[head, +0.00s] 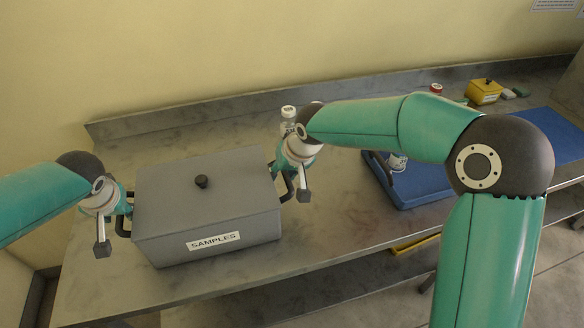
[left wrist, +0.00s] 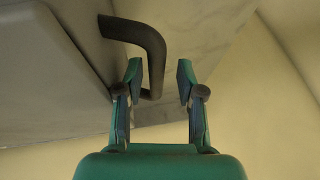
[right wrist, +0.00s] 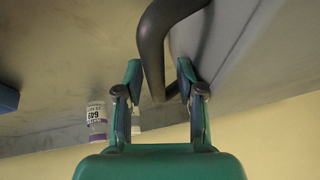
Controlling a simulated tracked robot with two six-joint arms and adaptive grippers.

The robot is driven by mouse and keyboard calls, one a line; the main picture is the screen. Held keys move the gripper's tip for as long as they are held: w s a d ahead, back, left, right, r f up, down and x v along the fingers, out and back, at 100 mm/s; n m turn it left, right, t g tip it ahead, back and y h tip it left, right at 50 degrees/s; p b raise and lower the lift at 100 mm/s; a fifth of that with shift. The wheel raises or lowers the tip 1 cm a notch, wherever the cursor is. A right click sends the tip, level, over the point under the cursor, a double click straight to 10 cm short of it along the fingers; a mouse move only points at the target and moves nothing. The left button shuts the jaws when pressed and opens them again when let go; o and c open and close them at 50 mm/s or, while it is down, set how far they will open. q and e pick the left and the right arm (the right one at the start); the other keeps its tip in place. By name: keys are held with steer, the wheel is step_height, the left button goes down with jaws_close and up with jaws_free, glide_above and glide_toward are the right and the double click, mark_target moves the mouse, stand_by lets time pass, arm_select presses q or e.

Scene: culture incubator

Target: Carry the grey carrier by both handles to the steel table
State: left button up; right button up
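The grey carrier (head: 207,205) with a "SAMPLES" label and a black lid knob stands on a steel table (head: 240,275). My left gripper (head: 122,212) is at its left handle. In the left wrist view the dark handle (left wrist: 152,60) lies between the open fingers (left wrist: 158,80), nearer the left finger. My right gripper (head: 284,178) is at the right handle (head: 288,188). In the right wrist view that handle (right wrist: 152,50) passes between the open fingers (right wrist: 158,80). Neither gripper is closed on its handle.
A labelled bottle (head: 288,118) stands behind the carrier's right end, close to my right gripper; it also shows in the right wrist view (right wrist: 97,120). A blue tray (head: 425,188) lies to the right, with a yellow box (head: 484,91) and a blue mat (head: 548,123) beyond. A raised edge runs along the back.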

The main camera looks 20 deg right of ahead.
steer(key=shift+r, duration=0.1)
steer(key=shift+s+r, duration=0.25)
steer(key=shift+r, duration=0.3)
arm_select(q)
steer(key=v, duration=0.6)
steer(key=shift+r, duration=0.2)
arm_select(e)
steer(key=v, duration=1)
steer(key=shift+s+d+r, duration=0.2)
steer(key=shift+r, duration=0.05)
arm_select(q)
steer(key=shift+s, duration=0.2)
